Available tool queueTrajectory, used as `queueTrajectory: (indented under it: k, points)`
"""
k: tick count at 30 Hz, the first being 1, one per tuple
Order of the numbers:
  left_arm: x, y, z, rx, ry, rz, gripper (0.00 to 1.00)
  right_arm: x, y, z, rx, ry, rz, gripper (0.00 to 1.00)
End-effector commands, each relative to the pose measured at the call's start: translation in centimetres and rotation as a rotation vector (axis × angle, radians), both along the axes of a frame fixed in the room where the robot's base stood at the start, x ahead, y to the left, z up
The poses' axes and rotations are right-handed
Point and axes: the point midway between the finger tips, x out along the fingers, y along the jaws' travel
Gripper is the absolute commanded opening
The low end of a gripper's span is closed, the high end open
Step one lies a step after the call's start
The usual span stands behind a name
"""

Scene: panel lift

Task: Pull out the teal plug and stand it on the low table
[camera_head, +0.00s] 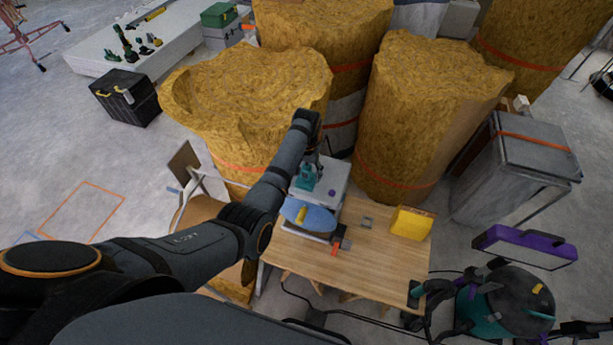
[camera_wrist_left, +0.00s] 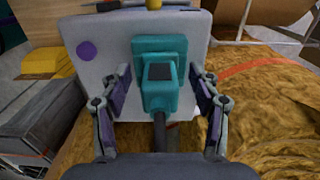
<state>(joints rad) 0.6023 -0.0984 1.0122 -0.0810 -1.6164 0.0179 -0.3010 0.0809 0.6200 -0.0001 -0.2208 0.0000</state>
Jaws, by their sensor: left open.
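The teal plug (camera_wrist_left: 160,90) sits at a teal socket plate (camera_wrist_left: 143,52) on a pale box in the left wrist view, with a dark cable running from it toward the camera. The teal fitting (camera_head: 306,178) also shows in the head view, partly hidden by my arm. My left gripper (camera_wrist_left: 162,96) is open, with one finger on each side of the plug and visible gaps between. In the head view, my left gripper (camera_head: 313,160) is over the pale box (camera_head: 331,176). The low wooden table (camera_head: 375,265) stands in front. My right gripper is not in view.
A blue item (camera_head: 318,219), an orange-tipped tool (camera_head: 337,245) and a yellow block (camera_head: 411,223) are on the table. Its front middle is bare. Large insulation rolls (camera_head: 415,120) stand behind. A teal and black machine (camera_head: 505,300) is at the right.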

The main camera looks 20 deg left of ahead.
Motion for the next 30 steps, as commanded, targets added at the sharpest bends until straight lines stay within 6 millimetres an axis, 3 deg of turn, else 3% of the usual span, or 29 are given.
queueTrajectory:
  k: [26,30]
  points:
    - [0.00,0.02,-0.01,0.000,0.000,0.000,0.62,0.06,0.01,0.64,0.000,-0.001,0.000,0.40]
    - [0.00,0.02,-0.01,0.000,0.000,0.000,0.45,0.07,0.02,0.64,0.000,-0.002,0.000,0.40]
